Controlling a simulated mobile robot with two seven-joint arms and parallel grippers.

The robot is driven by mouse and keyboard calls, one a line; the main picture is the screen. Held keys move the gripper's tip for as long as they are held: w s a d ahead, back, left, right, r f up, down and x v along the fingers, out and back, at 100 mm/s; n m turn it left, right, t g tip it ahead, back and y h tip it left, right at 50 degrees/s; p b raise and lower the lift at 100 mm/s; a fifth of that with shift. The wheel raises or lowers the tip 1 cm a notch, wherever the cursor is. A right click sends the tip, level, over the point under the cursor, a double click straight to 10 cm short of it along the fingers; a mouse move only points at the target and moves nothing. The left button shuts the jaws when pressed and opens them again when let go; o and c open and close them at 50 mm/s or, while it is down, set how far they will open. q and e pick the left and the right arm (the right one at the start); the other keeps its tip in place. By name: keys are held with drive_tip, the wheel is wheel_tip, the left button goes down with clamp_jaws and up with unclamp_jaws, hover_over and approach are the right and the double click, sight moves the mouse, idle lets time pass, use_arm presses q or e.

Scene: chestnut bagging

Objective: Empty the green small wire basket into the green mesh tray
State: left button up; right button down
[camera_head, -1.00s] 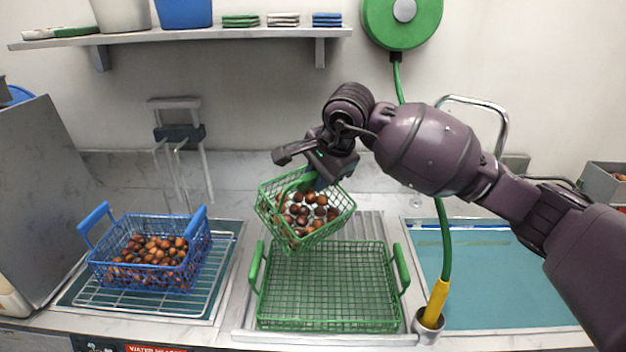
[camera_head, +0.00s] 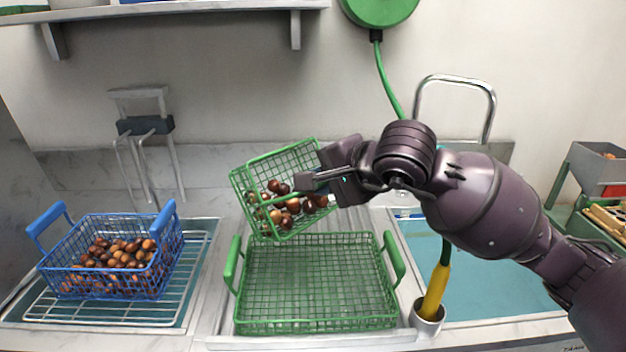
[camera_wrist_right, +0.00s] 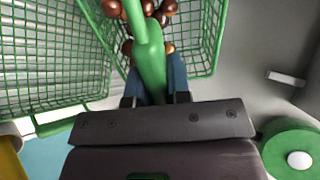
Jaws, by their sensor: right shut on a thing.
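The green small wire basket (camera_head: 262,172) is tilted in the air above the back of the green mesh tray (camera_head: 312,285), with several brown chestnuts (camera_head: 290,207) gathered at its lower side. My right gripper (camera_head: 316,183) is shut on the basket's green handle (camera_wrist_right: 148,55), which shows between the fingers in the right wrist view. The mesh tray is empty, with upright green handles at its left and right, and its mesh also shows in the right wrist view (camera_wrist_right: 45,60). My left gripper is not in view.
A blue wire basket (camera_head: 105,262) full of chestnuts stands on a rack over the left basin. A yellow-handled tool (camera_head: 436,285) stands in a holder right of the tray, under a green hose. A faucet (camera_head: 490,100) rises behind the right basin.

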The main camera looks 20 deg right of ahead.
use_arm(q)
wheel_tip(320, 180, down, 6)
drive_tip(key=b, duration=0.7)
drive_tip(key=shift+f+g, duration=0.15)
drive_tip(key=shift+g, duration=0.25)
use_arm(e)
drive_tip(key=s+d+f+t+y, duration=0.3)
drive_tip(key=s+f+t+y, duration=0.2)
drive_tip(key=t, duration=0.4)
wheel_tip(320, 180, down, 2)
drive_tip(key=shift+s+f, duration=0.1)
drive_tip(key=shift+s, duration=0.4)
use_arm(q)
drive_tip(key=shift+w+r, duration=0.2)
use_arm(e)
drive_tip(key=shift+d, duration=0.1)
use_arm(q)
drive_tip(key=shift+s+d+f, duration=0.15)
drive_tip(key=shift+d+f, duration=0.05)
